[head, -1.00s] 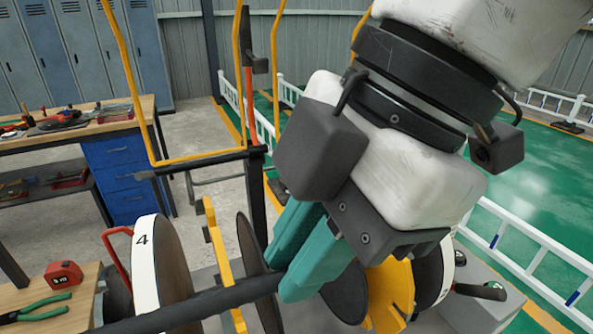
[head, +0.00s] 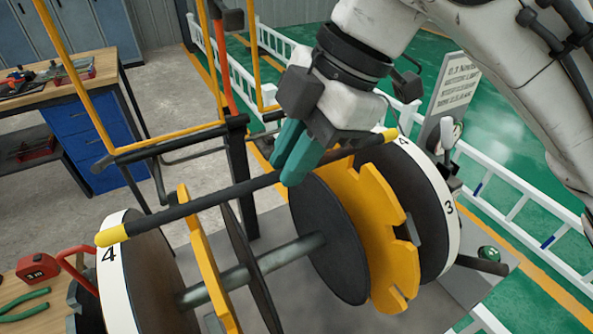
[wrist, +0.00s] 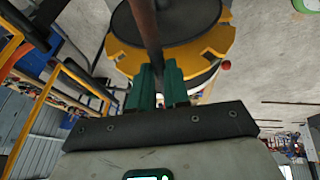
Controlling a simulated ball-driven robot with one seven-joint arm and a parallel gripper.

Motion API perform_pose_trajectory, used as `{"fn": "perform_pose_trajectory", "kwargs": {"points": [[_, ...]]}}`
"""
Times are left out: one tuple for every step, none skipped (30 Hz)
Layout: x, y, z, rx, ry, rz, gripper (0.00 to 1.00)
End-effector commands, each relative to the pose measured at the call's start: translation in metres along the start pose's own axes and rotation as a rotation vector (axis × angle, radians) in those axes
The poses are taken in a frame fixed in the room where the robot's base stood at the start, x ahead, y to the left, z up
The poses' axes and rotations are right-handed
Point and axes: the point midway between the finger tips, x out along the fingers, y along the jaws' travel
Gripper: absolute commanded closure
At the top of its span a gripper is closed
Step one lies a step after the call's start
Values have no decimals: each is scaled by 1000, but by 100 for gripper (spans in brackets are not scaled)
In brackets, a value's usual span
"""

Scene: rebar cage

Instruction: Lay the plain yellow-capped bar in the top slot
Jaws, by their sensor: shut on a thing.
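A dark plain bar (head: 215,197) with yellow caps at both ends spans the top of the cage jig from lower left to upper right. My gripper (head: 293,168) has its teal fingers shut on it near the middle; in the wrist view my gripper (wrist: 158,85) grips the bar (wrist: 147,30). A left yellow slotted plate (head: 208,262) and a right yellow slotted disc (head: 375,230) stand under the bar's line. The left plate's tip shows just above the bar. I cannot tell whether the bar touches either top slot.
White-rimmed end wheels marked with numbers, left (head: 112,270) and right (head: 432,190), flank the jig on a grey axle (head: 260,270). A yellow frame (head: 75,90) stands behind. A workbench (head: 40,95) is at left, a white fence (head: 520,210) at right.

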Motion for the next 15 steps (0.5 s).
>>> {"fn": "perform_pose_trajectory", "kwargs": {"points": [[7, 4, 7, 5, 3, -1, 100], [11, 6, 11, 3, 2, -2, 100], [16, 9, 16, 3, 2, -2, 100], [19, 11, 19, 2, 2, 0, 100], [22, 13, 22, 3, 2, -1, 100], [26, 14, 25, 0, 2, -1, 100], [28, 16, 27, 0, 2, 0, 100], [30, 17, 29, 1, 2, 0, 100], [32, 18, 31, 1, 2, 1, 100], [33, 19, 32, 0, 3, 1, 100], [33, 19, 32, -1, 3, 1, 100], [34, 20, 33, -1, 3, 1, 100], [35, 20, 34, 0, 3, 1, 100], [37, 21, 36, 0, 3, 0, 100], [39, 22, 38, 1, 2, -1, 100]]}}
